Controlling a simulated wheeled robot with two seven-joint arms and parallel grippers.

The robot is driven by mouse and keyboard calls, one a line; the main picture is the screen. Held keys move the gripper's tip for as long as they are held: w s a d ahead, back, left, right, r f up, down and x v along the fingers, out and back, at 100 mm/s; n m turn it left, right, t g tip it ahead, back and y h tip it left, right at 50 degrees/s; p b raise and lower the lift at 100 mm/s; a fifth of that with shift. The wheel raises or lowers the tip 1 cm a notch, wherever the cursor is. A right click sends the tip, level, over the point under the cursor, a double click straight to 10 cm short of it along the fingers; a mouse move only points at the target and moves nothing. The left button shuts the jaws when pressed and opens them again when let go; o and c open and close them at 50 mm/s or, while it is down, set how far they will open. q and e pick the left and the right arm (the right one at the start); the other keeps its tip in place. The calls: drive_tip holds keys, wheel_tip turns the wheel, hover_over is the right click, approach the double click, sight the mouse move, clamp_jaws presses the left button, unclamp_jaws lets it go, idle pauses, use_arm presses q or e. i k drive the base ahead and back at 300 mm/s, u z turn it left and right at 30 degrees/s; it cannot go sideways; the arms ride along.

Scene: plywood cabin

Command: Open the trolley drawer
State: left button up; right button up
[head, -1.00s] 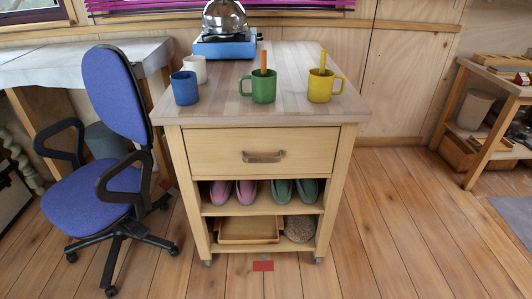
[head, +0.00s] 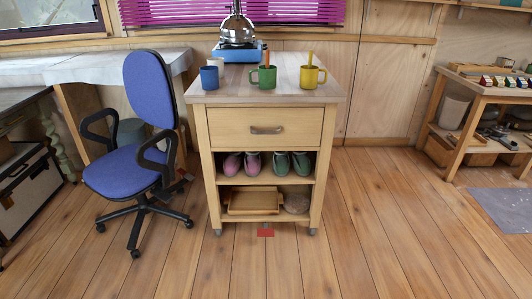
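The wooden trolley (head: 212,160) stands ahead of me near the middle of the head view. Its single drawer (head: 290,126) is shut, flush under the worktop, with a grey metal handle (head: 266,130) across the middle of its front. Neither of my grippers shows in this view, and nothing touches the handle.
On the worktop (head: 230,92) stand a blue mug (head: 209,78), a green mug (head: 266,78), a yellow mug (head: 310,77) and a blue stove (head: 237,54) with a kettle. Shoes and a tray fill the shelves below. A blue office chair (head: 125,170) stands close at the left. The floor in front is clear.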

sight(228, 126)
drive_tip(key=u, duration=0.85)
drive_tip(key=i, duration=1.35)
drive_tip(key=z, duration=0.5)
